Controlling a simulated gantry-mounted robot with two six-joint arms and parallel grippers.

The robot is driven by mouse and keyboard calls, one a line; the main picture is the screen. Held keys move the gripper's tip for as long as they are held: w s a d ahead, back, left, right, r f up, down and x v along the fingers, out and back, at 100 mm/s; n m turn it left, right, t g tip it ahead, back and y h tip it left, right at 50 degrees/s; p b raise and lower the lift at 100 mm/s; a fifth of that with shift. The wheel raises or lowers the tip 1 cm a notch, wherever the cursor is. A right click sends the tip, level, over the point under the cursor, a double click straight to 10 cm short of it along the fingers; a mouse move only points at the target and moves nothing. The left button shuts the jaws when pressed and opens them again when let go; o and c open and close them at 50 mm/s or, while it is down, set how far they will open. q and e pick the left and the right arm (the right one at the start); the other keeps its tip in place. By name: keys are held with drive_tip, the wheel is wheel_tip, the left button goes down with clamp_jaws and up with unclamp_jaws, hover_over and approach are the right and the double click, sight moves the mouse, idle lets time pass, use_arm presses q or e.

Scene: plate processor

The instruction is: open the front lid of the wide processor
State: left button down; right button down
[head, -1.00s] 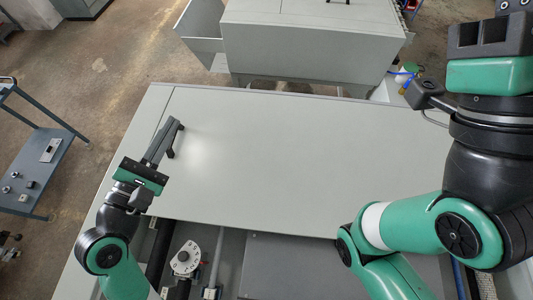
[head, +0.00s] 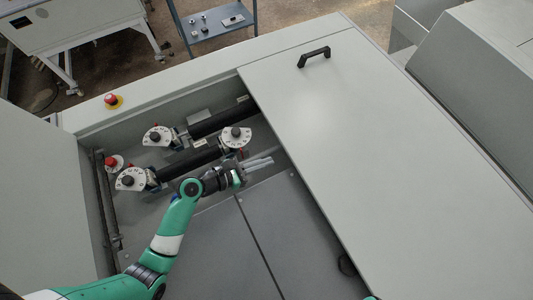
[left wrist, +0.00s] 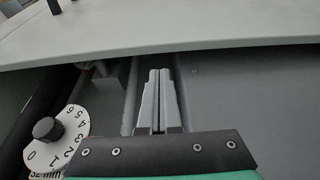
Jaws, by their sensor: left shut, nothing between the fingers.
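The wide processor fills most of the head view. A flat grey lid (head: 400,150) with a black handle (head: 314,56) lies closed over its right part. A light grey panel (head: 40,200) stands at the left; I cannot tell if it is a raised lid. Between them the bay is open. My left gripper (head: 260,162) is shut and empty over the bay, close to the lid's near edge and away from the handle. In the left wrist view its fingers (left wrist: 157,100) point toward the edge of the lid (left wrist: 150,35). My right gripper is out of view.
The open bay holds black rollers (head: 190,160) and white numbered dials (head: 130,179), with a dark flat plate (head: 215,250) nearer me. A red button (head: 112,100) sits on the rim. A blue-grey cart (head: 215,25) and another machine (head: 75,30) stand beyond.

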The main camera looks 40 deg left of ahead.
use_arm(q)
drive_tip(key=b+x, duration=0.1)
drive_tip(key=x, duration=0.6)
drive_tip(key=shift+w+d+b, duration=0.15)
drive_tip(key=shift+d+b, duration=0.05)
drive_tip(key=shift+b, duration=0.15)
